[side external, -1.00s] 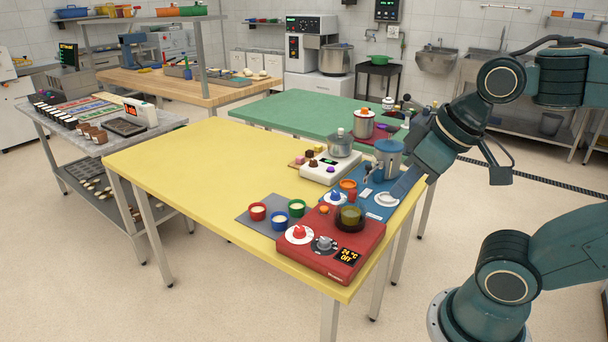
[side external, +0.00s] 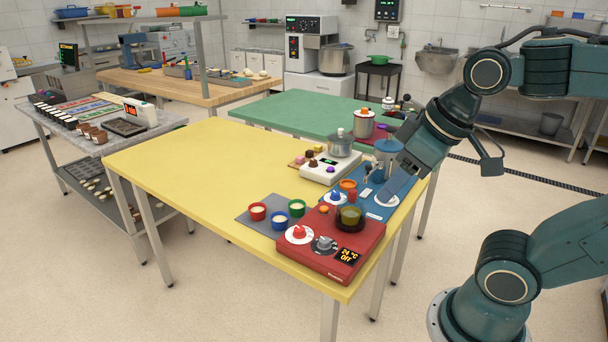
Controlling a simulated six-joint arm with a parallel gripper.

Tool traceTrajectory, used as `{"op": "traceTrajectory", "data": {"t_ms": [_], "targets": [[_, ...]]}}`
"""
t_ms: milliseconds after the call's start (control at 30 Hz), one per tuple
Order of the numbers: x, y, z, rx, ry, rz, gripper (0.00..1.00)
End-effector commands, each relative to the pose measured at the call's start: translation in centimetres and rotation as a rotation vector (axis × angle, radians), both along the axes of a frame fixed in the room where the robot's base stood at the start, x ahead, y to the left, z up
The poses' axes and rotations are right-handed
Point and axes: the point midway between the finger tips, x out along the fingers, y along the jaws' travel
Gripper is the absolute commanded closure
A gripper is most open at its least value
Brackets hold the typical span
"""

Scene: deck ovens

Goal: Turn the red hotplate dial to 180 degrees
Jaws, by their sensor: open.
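The red hotplate (side external: 336,267) sits at the front right corner of the yellow table. On its front left is a red dial (side external: 300,232) on a white round scale. A grey knob (side external: 324,244) is to the right of it. The display (side external: 347,255) reads 24 °C and Off. A dark olive see-through pot (side external: 350,217) stands on the hotplate. My gripper (side external: 372,180) is open over the blue station behind the hotplate, apart from the red dial. Its fingertips are small and hard to make out. The dial's exact pointer angle is too small to read.
Red, blue and green cups (side external: 280,221) stand on a grey mat left of the hotplate. The blue station (side external: 378,212) has a blue dial (side external: 336,197) and an orange cup (side external: 348,185). A white station (side external: 331,167) is behind. The table's left side is clear.

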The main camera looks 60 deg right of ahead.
Motion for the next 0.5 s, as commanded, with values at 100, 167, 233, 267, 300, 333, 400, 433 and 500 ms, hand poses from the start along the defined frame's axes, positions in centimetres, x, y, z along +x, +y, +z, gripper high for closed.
{"op": "traceTrajectory", "data": {"t_ms": [100,167,233,267,300,333,400,433,500], "targets": [[1.5,-0.2,0.3,-0.022,0.031,0.036,0.48],[2.4,-0.4,0.4,-0.035,0.05,0.06,0.48],[3.6,-0.6,0.5,-0.052,0.072,0.091,0.48],[4.1,-0.7,0.5,-0.059,0.082,0.104,0.48],[4.9,-0.8,0.5,-0.067,0.096,0.124,0.48],[5.4,-0.9,0.5,-0.074,0.107,0.139,0.48],[6.7,-1.2,0.4,-0.089,0.13,0.173,0.48],[7.2,-1.3,0.4,-0.095,0.14,0.188,0.48],[8.6,-1.6,0.1,-0.107,0.163,0.222,0.48]]}}
